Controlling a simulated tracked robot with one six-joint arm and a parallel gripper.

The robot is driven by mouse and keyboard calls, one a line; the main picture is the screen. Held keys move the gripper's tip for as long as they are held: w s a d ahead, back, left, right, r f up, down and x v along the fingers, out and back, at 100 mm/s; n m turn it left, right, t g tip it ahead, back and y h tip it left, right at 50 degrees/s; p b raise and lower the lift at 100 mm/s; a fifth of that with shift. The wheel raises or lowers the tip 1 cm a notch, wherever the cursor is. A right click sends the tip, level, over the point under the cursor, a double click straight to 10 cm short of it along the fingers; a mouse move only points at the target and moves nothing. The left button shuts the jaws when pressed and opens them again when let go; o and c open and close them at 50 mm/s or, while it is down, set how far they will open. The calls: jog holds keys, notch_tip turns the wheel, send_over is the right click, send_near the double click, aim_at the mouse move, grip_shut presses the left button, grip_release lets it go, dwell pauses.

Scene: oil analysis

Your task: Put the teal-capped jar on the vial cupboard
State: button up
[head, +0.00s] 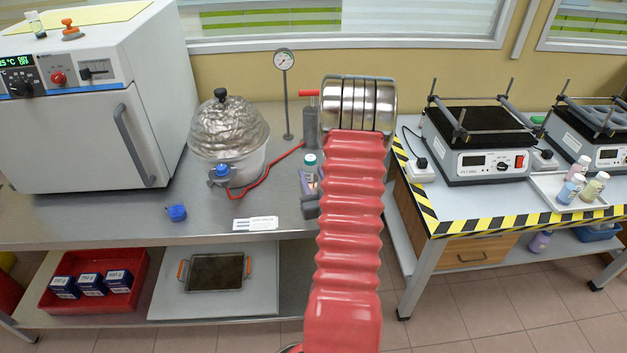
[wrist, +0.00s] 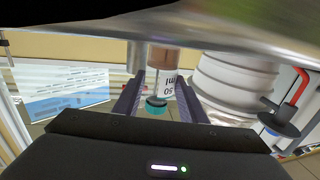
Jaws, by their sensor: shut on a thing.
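The teal-capped jar (head: 310,170) is in my gripper, partly hidden behind my red arm in the head view. In the wrist view the jar (wrist: 163,85) sits between the two dark fingers of my gripper (wrist: 160,100). It appears upside down there, with the teal cap low, a white label and brown contents. In the head view the jar stands cap up, in front of the grey bench and near the hand pump. I cannot tell for sure which thing is the vial cupboard. A white cabinet with a display (head: 75,120) stands at the left.
A foil-covered desiccator (head: 229,130) with a red hose stands left of the jar. A pump with a red handle (head: 310,120) and a gauge (head: 284,62) stand behind. A blue object (head: 176,213) lies on the bench. A hotplate (head: 480,150) stands on the striped-edge table at right.

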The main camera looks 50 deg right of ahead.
aim_at(313, 170)
notch_tip(313, 170, up, 8)
jog(key=shift+r, duration=0.1)
dwell(0.4)
dwell(0.5)
